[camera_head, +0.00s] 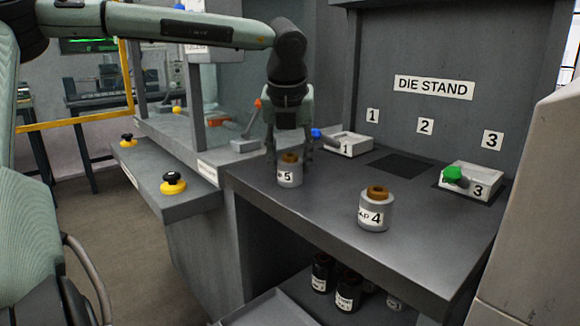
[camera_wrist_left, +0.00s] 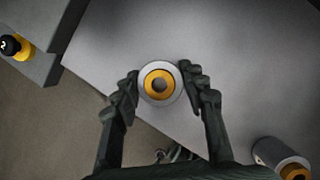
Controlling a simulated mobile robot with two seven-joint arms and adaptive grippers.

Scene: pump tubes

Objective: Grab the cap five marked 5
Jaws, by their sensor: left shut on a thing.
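Cap five (camera_head: 289,178) is a light grey cylinder with an orange-brown top and a label reading 5. It is upright at the left front part of the die stand's dark table. My left gripper (camera_head: 289,158) points down over it, with a finger on each side, and is shut on it. In the left wrist view, the cap (camera_wrist_left: 160,97) shows from above as a grey ring around an orange ring, between the two fingers (camera_wrist_left: 160,84). Whether its base touches the table is hard to tell. My right gripper is not in view.
Cap 4 (camera_head: 375,213) stands to the right on the table, also in the left wrist view (camera_wrist_left: 280,158). Behind are block 1 (camera_head: 349,144) with a blue handle and block 3 (camera_head: 470,180) with a green one. Black bottles (camera_head: 345,290) stand below. Yellow-black buttons (camera_head: 173,184) are left.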

